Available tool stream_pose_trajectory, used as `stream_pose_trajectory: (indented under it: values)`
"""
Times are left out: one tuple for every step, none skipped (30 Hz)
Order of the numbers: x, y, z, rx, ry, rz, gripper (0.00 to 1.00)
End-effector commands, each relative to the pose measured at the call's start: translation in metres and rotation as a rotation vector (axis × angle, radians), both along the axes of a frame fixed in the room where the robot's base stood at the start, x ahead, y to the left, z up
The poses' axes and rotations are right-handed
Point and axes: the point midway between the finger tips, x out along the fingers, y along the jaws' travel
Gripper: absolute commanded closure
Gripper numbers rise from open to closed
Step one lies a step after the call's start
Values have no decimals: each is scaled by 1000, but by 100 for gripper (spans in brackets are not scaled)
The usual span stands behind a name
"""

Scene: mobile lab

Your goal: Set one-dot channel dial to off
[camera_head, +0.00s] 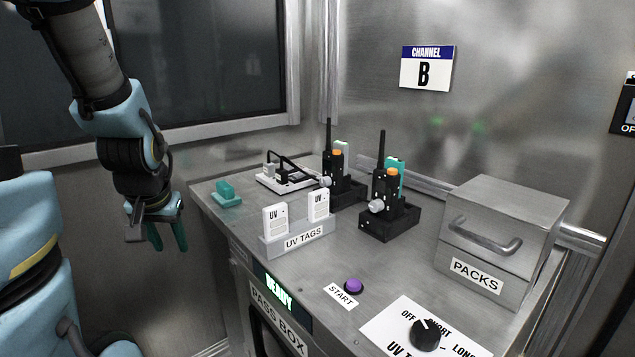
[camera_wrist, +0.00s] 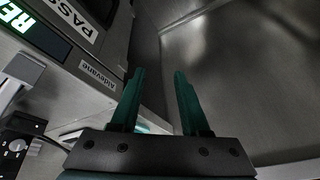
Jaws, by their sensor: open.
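Two black radios with antennas stand upright in black bases on the steel counter, a left one (camera_head: 328,160) and a right one (camera_head: 379,178). A pale grey round dial sticks out at the front of each, the left dial (camera_head: 325,182) and the right dial (camera_head: 376,205). Dot marks are too small to read, so I cannot tell which is one-dot. My gripper (camera_head: 168,242) is open and empty, left of the counter and apart from both radios. Its teal fingers also show in the wrist view (camera_wrist: 159,78).
The counter (camera_head: 290,275) also bears a UV tags holder (camera_head: 297,243), a teal block (camera_head: 226,196), a purple start button (camera_head: 354,286), a black UV selector knob (camera_head: 425,334) and a steel packs box (camera_head: 500,235). A "Channel B" sign (camera_head: 426,68) hangs on the wall.

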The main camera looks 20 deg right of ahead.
Motion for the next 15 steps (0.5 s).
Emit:
stream_pose_trajectory:
  values:
    - [11, -7, 4, 6, -41, -43, 54]
    - [18, -12, 6, 8, -69, -70, 54]
    - [27, -18, 9, 12, -107, -109, 54]
    - [34, -23, 12, 13, -137, -138, 54]
    - [42, -30, 16, 14, -171, -173, 54]
    - [52, -40, 20, 15, -218, -221, 54]
    - [60, -49, 25, 15, -255, -263, 54]
    - [67, -58, 30, 14, -296, -307, 54]
    - [77, -74, 37, 9, -353, -373, 54]
    - [84, -89, 43, 5, -402, -430, 54]
    - [91, -105, 51, -3, -455, -492, 54]
    - [97, -129, 61, -18, -526, -584, 54]
    - [100, -147, 69, -32, -580, -653, 54]
    - [101, -166, 77, -47, -631, -721, 54]
    - [99, -189, 87, -70, -691, -806, 54]
